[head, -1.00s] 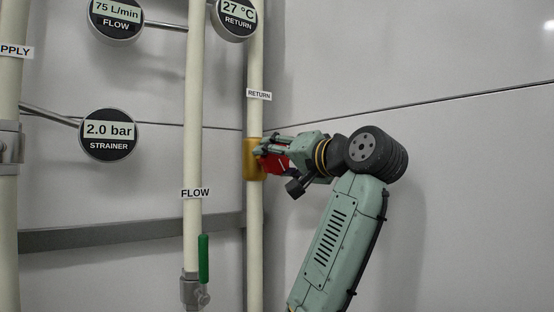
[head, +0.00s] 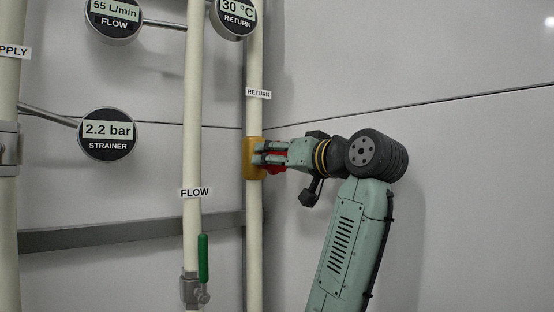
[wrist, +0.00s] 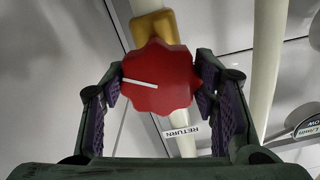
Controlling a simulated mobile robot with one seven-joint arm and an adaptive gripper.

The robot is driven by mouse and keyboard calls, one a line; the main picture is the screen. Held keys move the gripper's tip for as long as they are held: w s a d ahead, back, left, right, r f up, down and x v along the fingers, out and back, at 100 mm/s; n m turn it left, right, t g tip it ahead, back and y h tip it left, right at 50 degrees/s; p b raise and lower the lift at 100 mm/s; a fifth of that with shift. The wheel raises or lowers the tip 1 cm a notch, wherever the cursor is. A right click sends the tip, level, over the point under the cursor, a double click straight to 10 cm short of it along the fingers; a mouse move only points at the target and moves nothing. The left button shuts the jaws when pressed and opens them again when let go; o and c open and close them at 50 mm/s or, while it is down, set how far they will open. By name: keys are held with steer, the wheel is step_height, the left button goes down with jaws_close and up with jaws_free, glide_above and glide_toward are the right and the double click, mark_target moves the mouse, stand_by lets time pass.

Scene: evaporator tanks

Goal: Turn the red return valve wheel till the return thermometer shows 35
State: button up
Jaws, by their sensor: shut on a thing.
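The red return valve wheel (wrist: 160,82) has a scalloped rim and a white pointer line, and sits on a brass valve body (head: 249,158) on the return pipe (head: 255,220). My gripper (head: 268,153) is shut on the wheel, with a finger pad on each side of its rim in the wrist view. In the head view the fingers hide most of the wheel. In the wrist view the white line runs from the wheel's middle towards the left. The return thermometer (head: 237,14) reads 30 °C.
The flow gauge (head: 114,18) reads 55 L/min and the strainer gauge (head: 107,133) reads 2.2 bar. The flow pipe (head: 194,120), with a green lever (head: 203,258), stands left of the return pipe. Bare wall panels lie to the right.

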steer(key=shift+f, duration=0.1)
steer(key=o, duration=1.2)
steer(key=shift+s, duration=0.1)
steer(key=v, duration=1.2)
